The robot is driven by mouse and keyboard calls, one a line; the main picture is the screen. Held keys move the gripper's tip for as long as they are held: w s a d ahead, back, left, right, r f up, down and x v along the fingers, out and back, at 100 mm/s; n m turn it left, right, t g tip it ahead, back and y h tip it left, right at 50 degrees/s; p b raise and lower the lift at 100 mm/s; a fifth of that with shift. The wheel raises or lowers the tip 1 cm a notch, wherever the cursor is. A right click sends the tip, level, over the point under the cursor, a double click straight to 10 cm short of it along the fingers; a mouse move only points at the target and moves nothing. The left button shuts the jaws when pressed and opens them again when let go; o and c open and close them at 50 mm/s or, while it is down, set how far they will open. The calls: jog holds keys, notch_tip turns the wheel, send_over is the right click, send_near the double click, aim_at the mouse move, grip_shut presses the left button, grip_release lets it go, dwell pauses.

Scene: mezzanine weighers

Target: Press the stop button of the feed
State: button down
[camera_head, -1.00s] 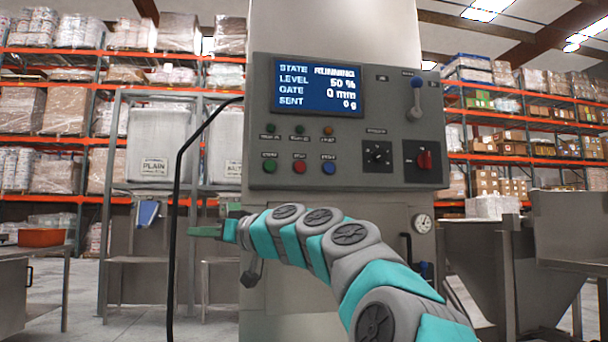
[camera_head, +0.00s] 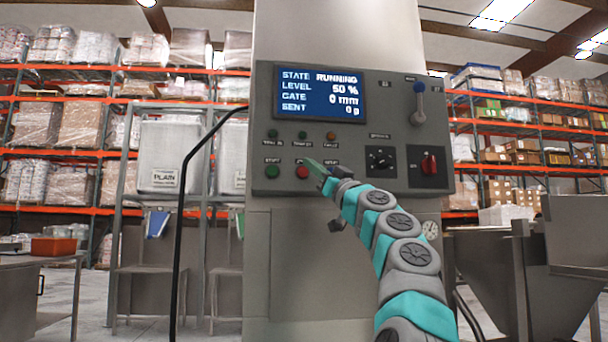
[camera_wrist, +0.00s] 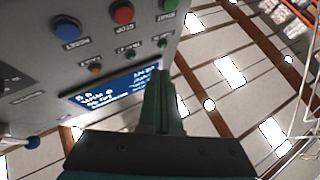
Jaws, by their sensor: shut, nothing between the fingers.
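The grey control panel (camera_head: 349,65) faces me, its screen (camera_head: 320,93) reading RUNNING, level 50 %, gate 0 mm, sent 0 g. The red button (camera_head: 302,172) is in the lower button row, between the green button (camera_head: 272,171) and a blue one that my gripper hides in the head view. The wrist view shows the red button (camera_wrist: 122,12) and the blue button (camera_wrist: 67,28) at its top. My gripper (camera_head: 311,163) is shut and empty, its tip just above and right of the red button in the head view. The wrist view shows its closed fingers (camera_wrist: 160,85) apart from the buttons.
Small lamps sit above the buttons; a selector knob (camera_head: 380,159), a red rotary switch (camera_head: 429,164) and a lever (camera_head: 419,100) are to the right. A black cable (camera_head: 181,210) hangs left of the panel. A steel hopper (camera_head: 490,265) stands at right.

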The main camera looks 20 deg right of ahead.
aim_at(306, 173)
jog(key=shift+w, duration=0.1)
jog(key=shift+w+d+p, duration=0.4)
jog(key=shift+w+p, duration=0.95)
jog(key=shift+w, duration=0.05)
jog(key=shift+w+d+p, duration=0.35)
jog(key=shift+w+p, duration=1.05)
jog(key=shift+w+d+p, duration=0.4)
jog(key=shift+w+p, duration=0.95)
jog(key=shift+w, duration=0.05)
jog(key=shift+w+d+p, duration=0.15)
jog(key=shift+w+p, duration=0.3)
jog(key=shift+p, duration=0.15)
